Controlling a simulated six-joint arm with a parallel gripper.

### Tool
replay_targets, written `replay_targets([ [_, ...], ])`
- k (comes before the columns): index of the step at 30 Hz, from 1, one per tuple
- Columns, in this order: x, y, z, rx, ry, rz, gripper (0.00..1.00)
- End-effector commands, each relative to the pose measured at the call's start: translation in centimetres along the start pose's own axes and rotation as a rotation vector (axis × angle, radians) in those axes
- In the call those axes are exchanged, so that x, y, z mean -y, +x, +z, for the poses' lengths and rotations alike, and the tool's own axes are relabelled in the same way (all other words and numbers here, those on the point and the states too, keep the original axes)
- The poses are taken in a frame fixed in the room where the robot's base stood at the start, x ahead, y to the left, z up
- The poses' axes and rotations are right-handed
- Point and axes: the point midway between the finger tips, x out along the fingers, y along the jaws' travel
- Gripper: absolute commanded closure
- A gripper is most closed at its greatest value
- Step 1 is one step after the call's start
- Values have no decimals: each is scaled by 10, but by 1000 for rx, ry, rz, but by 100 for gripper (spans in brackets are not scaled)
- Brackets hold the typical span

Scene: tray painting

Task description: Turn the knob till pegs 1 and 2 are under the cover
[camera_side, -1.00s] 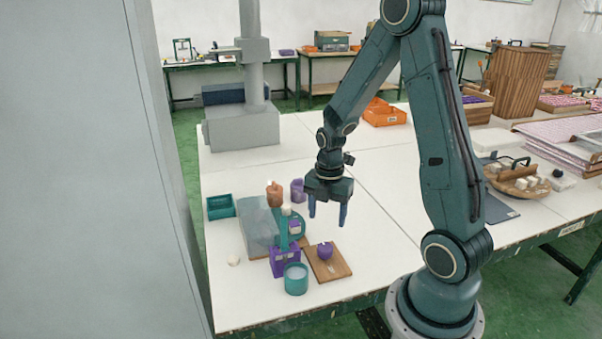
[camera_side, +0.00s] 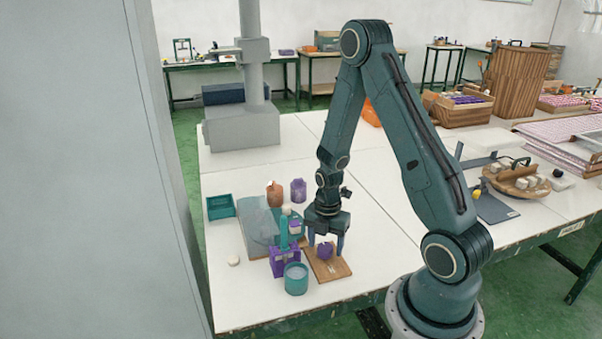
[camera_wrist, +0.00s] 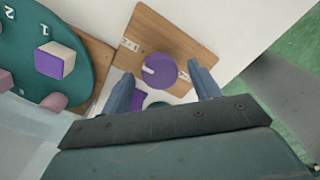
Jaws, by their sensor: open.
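The purple knob (camera_side: 325,251) sits on a small wooden board (camera_side: 340,268); it also shows in the wrist view (camera_wrist: 160,70) with a white pointer mark. My gripper (camera_side: 326,243) is open above the knob, a finger to either side. In the wrist view, a teal disc (camera_wrist: 85,50) bears the numerals 1 and 2. A purple block peg (camera_wrist: 54,62) stands near the 1; a pink peg (camera_wrist: 54,101) is close by. Another pinkish peg is cut by the left edge. The translucent grey cover (camera_side: 258,222) lies over the disc's left part; what is under it is unclear.
A teal cup (camera_side: 296,279) and a purple box (camera_side: 279,263) stand left of the knob board. A teal tray (camera_side: 221,207), a brown pot (camera_side: 274,193) and a purple jar (camera_side: 298,190) are behind.

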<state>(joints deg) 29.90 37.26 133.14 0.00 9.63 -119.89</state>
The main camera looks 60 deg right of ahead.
Motion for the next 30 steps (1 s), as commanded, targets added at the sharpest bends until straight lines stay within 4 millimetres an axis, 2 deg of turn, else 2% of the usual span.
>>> replay_targets([
  [11,0,4,0,0,0,1,38],
  [14,0,4,0,0,0,1,54],
  [18,0,3,0,0,0,1,81],
  [30,0,3,0,0,40,1,83],
])
